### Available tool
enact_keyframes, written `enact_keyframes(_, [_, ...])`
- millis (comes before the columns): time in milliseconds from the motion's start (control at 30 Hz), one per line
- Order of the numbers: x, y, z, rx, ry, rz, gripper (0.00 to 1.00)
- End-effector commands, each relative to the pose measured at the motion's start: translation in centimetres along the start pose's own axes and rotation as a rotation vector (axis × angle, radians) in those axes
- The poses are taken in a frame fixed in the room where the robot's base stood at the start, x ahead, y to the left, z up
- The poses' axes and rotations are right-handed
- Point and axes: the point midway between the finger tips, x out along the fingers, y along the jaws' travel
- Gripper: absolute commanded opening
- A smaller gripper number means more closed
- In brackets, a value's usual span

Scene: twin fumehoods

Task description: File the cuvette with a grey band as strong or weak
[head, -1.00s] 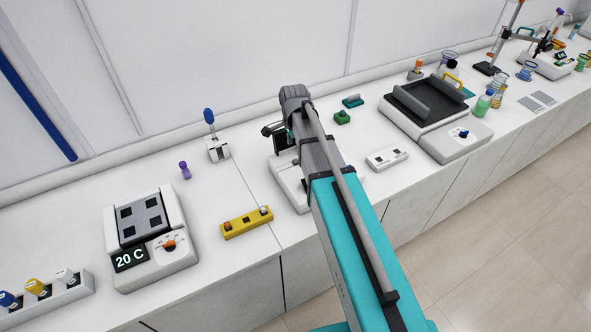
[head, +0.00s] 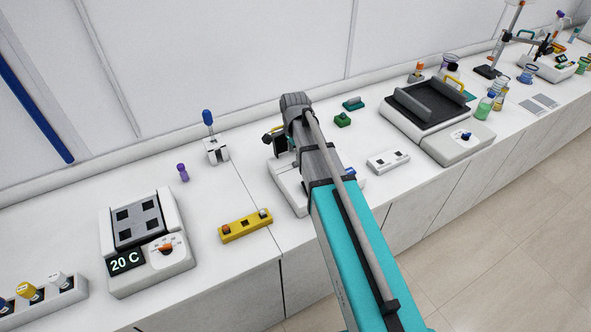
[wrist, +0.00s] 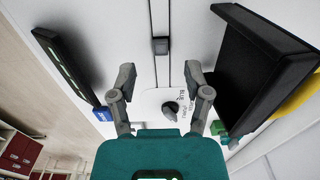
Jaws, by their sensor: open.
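My gripper (wrist: 160,82) is open, with its two fingers apart above a white instrument and nothing seen between them. In the wrist view a small dark grey square (wrist: 160,46) lies on the instrument beyond the fingertips; I cannot tell whether it is an empty well or a cuvette top. A dark knob (wrist: 173,108) with lettering around it, including "BLUE", sits on the instrument (head: 288,188), mostly hidden behind my arm in the head view. A yellow rack (head: 244,224) holds small pieces at both ends, one orange-topped and one paler. I cannot make out a grey band. A white two-slot block (head: 388,161) stands to the right.
A black flap (wrist: 255,65) stands close to the right finger and a dark display panel (wrist: 66,66) is on the left. A 20 C heating block (head: 147,245), a purple-capped vial (head: 183,172) and a blue-handled stand (head: 215,149) are at left. A shaker (head: 435,115) is at right.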

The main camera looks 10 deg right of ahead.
Motion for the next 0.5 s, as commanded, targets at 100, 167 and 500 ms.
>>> enact_keyframes(100, [1.4, 0.0, -0.2, 0.000, 0.000, 0.000, 0.63])
enact_keyframes(167, [1.8, -0.1, -0.3, 0.000, 0.000, 0.000, 0.63])
enact_keyframes(500, [4.0, -0.1, -0.4, 0.000, 0.000, 0.000, 0.63])
